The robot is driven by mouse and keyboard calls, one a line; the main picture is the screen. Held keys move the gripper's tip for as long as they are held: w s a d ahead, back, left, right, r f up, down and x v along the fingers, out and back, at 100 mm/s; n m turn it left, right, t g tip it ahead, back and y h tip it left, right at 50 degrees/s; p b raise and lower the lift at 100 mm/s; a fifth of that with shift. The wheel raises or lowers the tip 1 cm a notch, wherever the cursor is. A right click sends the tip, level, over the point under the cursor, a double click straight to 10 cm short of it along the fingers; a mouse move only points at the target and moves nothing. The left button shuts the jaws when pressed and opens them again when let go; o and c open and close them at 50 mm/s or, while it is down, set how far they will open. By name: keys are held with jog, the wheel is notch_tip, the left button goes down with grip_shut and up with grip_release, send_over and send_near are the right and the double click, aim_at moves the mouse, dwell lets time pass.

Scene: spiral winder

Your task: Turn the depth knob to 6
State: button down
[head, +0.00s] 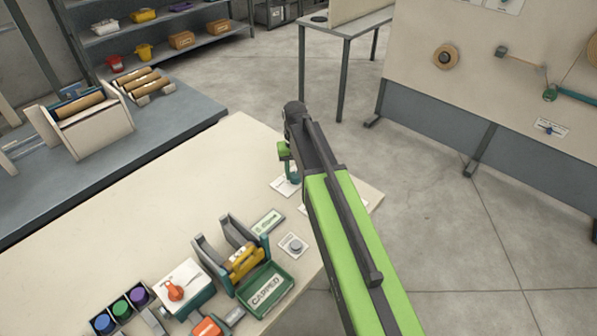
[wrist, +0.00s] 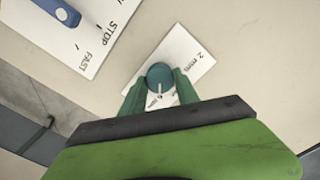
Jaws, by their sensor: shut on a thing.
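The depth knob (wrist: 160,76) is a round teal knob with a white pointer line, on a white card (wrist: 190,52) in the wrist view. The card reads "2 mm" at its upper right. Another mark below the knob is partly hidden by my fingers and hard to read. The pointer is directed down in the picture, toward that lower mark and my gripper. My gripper (wrist: 160,92) has its two teal fingers on either side of the knob, shut on it. In the head view my gripper (head: 288,168) is over the table's far right part, and the knob cannot be made out.
A blue lever (wrist: 62,12) on a plate marked STOP and FAST lies close by at upper left in the wrist view. In the head view, a green tray marked CAPPED (head: 268,290) and a grey button (head: 294,245) stand nearer on the table.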

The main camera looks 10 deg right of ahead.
aim_at(296, 174)
jog(key=shift+w+m, duration=0.15)
jog(key=shift+m, duration=0.55)
jog(key=c, duration=0.9)
grip_release()
notch_tip(296, 174, up, 18)
jog(key=p, duration=1.7)
jog(key=shift+f, duration=0.25)
jog(key=shift+f, duration=0.1)
